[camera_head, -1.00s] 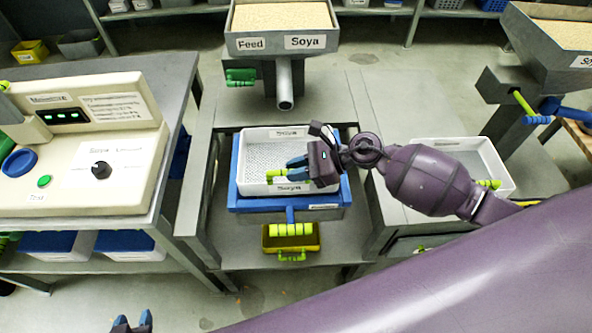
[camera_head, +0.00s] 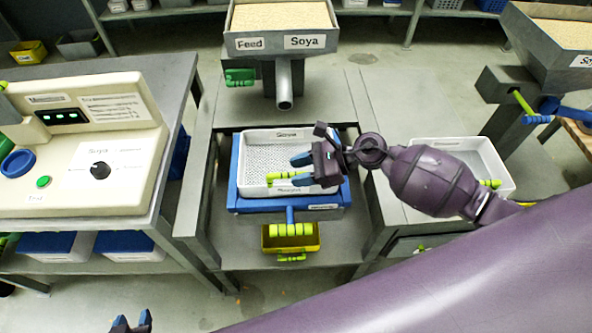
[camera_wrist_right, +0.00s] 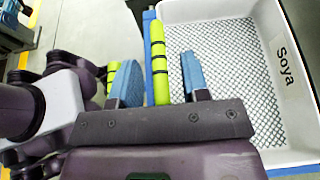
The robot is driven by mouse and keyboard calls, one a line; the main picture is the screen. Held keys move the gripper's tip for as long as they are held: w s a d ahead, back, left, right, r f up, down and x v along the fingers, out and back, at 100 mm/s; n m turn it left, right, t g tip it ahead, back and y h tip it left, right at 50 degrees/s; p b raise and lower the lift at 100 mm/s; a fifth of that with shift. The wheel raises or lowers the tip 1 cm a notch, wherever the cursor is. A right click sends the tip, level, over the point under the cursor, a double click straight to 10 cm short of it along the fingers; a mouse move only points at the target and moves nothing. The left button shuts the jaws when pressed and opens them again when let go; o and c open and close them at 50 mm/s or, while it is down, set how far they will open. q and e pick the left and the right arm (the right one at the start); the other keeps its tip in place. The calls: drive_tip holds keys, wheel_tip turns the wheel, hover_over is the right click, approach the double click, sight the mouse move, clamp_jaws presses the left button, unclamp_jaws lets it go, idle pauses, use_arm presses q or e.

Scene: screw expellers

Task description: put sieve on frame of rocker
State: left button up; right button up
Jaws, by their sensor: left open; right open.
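The white sieve (camera_head: 242,160) with a mesh bottom and "Soya" label sits on the blue frame of the rocker (camera_head: 245,204). It looks level; exact seating cannot be told. It also shows in the right wrist view (camera_wrist_right: 225,65). Its near wall carries a green handle (camera_head: 278,177). My right gripper (camera_head: 297,170) is open at the handle; in the right wrist view its blue fingers (camera_wrist_right: 160,68) stand apart, one on each side of the green handle (camera_wrist_right: 158,45). My left gripper (camera_head: 132,321) is open and empty at the bottom left edge, away from the sieve.
A feed hopper (camera_head: 284,42) with a spout stands behind the rocker. A yellow bin (camera_head: 312,237) sits below its front. A control panel (camera_head: 80,150) stands left. Another white tray (camera_head: 438,145) with a green handle lies right, partly behind my right arm.

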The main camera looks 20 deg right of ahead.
drive_tip(key=v, duration=1.1)
drive_tip(key=s+d+f+n+t+h, duration=0.2)
drive_tip(key=s+f+n+t+h, duration=0.5)
drive_tip(key=n, duration=1.4)
drive_tip(key=s+f+h, duration=0.5)
drive_tip(key=s+f, duration=0.2)
drive_tip(key=s, duration=0.1)
drive_tip(key=shift+n+h, duration=0.4)
drive_tip(key=shift+f, duration=0.15)
